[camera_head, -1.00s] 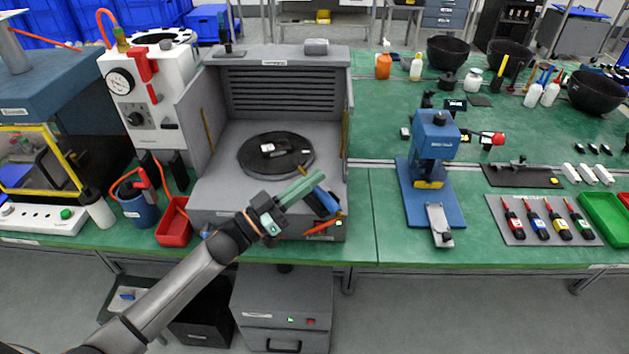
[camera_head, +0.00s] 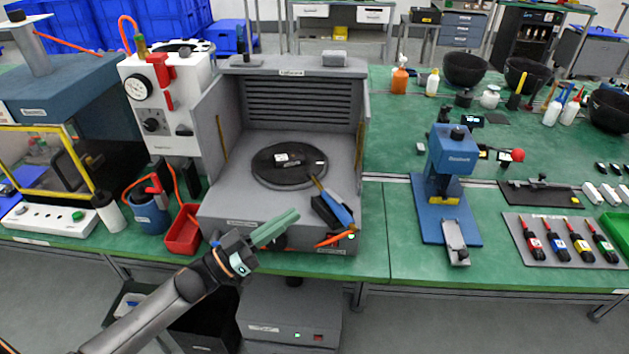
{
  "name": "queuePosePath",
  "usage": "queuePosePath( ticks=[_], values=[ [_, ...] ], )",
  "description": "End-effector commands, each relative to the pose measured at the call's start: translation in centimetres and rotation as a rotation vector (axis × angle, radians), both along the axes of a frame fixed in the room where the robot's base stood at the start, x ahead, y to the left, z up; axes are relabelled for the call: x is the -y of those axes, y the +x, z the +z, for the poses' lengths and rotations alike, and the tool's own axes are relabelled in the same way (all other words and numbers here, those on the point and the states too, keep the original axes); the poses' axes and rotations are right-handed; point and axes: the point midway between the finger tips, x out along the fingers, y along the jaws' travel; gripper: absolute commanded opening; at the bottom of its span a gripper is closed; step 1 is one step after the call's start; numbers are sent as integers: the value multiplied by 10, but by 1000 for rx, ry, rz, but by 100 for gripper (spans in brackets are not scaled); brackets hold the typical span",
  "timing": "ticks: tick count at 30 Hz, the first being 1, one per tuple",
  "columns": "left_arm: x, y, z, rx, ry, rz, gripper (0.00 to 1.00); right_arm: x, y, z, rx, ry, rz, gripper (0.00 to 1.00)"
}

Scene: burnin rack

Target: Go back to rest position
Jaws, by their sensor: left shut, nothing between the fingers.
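My left gripper (camera_head: 274,228) comes in from the lower left. Its green fingers are together with nothing visible between them. It hangs in front of the front edge of the grey open-fronted booth (camera_head: 225,203). My right gripper is not in the picture. A round black disc (camera_head: 289,165) lies on the booth floor, with a small white-and-dark piece on it. A blue-and-black tool (camera_head: 334,210) rests at the booth's front right, right of my fingers.
A red bin (camera_head: 184,231) and a blue cup (camera_head: 150,216) stand left of the booth. A blue press (camera_head: 449,185) stands to the right. Green bench (camera_head: 395,215) between booth and press is clear.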

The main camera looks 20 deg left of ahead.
Motion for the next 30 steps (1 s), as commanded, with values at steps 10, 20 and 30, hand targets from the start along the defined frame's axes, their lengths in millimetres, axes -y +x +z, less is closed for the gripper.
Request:
queuePosePath(
  ticks=[10,20,30],
  values=[
    [6,-8,-51,-139,36,170,0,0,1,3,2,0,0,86],
    [38,-110,-211,-725,344,425,0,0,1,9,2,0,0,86],
    [62,-176,-256,-962,499,371,0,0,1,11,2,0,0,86]
  ],
)
